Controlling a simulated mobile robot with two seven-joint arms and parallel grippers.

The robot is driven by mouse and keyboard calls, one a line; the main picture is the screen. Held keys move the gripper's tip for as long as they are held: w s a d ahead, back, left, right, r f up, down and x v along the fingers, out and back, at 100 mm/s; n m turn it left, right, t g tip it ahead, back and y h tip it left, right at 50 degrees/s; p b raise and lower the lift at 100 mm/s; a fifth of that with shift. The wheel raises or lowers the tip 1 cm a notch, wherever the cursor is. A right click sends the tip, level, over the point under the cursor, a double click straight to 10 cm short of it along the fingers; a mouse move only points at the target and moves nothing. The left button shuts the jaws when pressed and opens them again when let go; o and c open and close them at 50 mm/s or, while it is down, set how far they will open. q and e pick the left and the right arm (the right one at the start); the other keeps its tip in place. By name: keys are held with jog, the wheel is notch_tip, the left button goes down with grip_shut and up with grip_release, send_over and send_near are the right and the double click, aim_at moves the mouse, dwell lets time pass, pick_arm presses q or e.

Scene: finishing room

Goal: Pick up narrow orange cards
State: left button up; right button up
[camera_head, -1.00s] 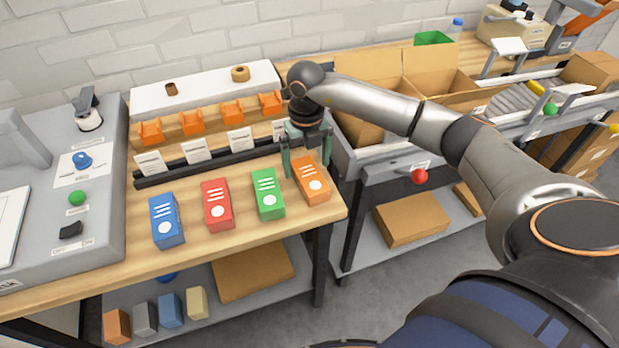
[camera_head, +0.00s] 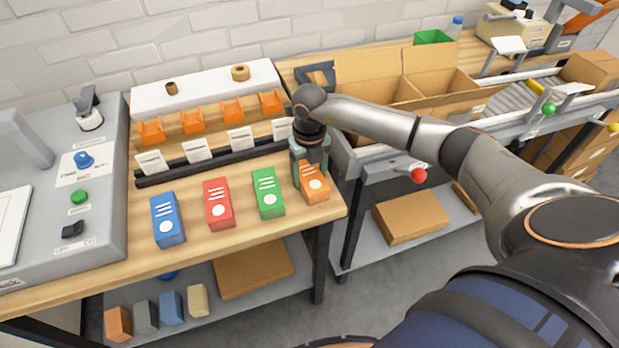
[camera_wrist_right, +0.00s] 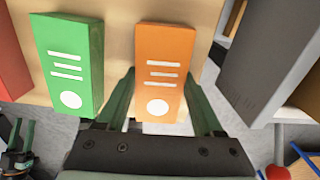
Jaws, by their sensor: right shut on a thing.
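The narrow orange cards (camera_head: 317,192) are a slim orange box with white lines and a white dot, at the right end of a row on the wooden table. My right gripper (camera_head: 309,172) is down over the far part of it, shut on it. In the right wrist view the orange box (camera_wrist_right: 164,62) lies between the two green fingers (camera_wrist_right: 165,100). It still appears to rest on the table. Part of my left gripper (camera_wrist_right: 22,140) seems to show small at the lower left of the wrist view; its opening is unclear.
Green (camera_head: 268,194), red (camera_head: 217,204) and blue (camera_head: 166,221) boxes stand to the left, the green one nearest. Behind is a dark rail with white labels (camera_head: 240,140). An open cardboard carton (camera_head: 371,83) stands at the back right. The table's right edge is close.

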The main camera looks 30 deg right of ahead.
jog(key=c, duration=0.8)
grip_shut()
jog(key=shift+r, duration=0.1)
